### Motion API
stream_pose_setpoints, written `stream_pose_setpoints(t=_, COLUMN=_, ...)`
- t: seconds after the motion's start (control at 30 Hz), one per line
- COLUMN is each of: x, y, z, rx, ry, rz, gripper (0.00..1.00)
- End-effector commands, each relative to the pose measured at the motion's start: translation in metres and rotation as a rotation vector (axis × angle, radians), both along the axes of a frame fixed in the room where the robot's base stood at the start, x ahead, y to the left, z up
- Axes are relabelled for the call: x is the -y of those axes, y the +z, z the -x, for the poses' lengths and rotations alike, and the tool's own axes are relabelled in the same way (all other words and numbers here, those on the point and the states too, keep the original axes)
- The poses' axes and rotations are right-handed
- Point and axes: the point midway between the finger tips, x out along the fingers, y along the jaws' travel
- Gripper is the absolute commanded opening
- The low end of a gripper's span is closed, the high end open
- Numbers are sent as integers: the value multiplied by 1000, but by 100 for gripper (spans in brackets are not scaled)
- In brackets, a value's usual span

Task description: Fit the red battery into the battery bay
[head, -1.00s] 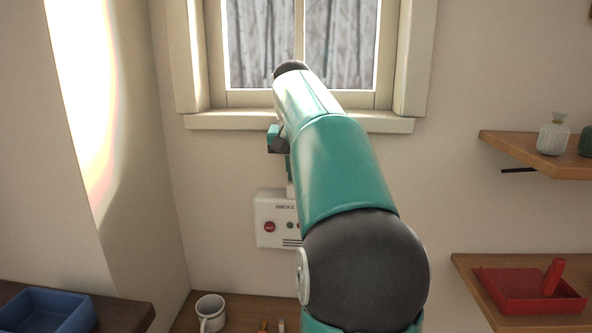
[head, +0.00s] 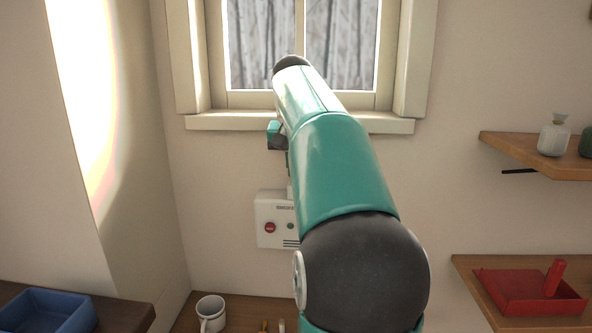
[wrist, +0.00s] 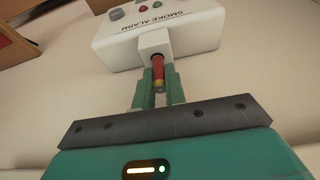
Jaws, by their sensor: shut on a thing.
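The smoke alarm (head: 273,238) is a white box on the wall below the window, partly hidden by my arm in the head view. In the wrist view the smoke alarm (wrist: 190,35) shows its lettering and coloured buttons. A white block with a dark opening, the battery bay (wrist: 154,41), sticks out from its near edge. My gripper (wrist: 158,84) is shut on the red battery (wrist: 158,70), which has a gold band at its near end. The battery's far end is at the bay's dark opening; I cannot tell how deep it sits. The head view hides the battery.
A white mug (head: 211,312) stands on the wooden surface below. A blue tray (head: 45,312) is at the lower left. A red tray (head: 510,291) lies on the lower right shelf, and a pale bottle (head: 553,136) stands on the upper one. The window sill (head: 380,123) is behind my arm.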

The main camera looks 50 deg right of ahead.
Motion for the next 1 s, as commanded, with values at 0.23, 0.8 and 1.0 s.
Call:
stream_pose_setpoints(t=0.23, x=0, y=2, z=1, rx=6, ry=-1, rz=6, gripper=0)
stream_pose_setpoints(t=0.8, x=0, y=-8, z=0, rx=5, ry=-1, rz=6, gripper=0)
stream_pose_setpoints(t=1.0, x=0, y=-12, z=0, rx=6, ry=-1, rz=6, gripper=0)
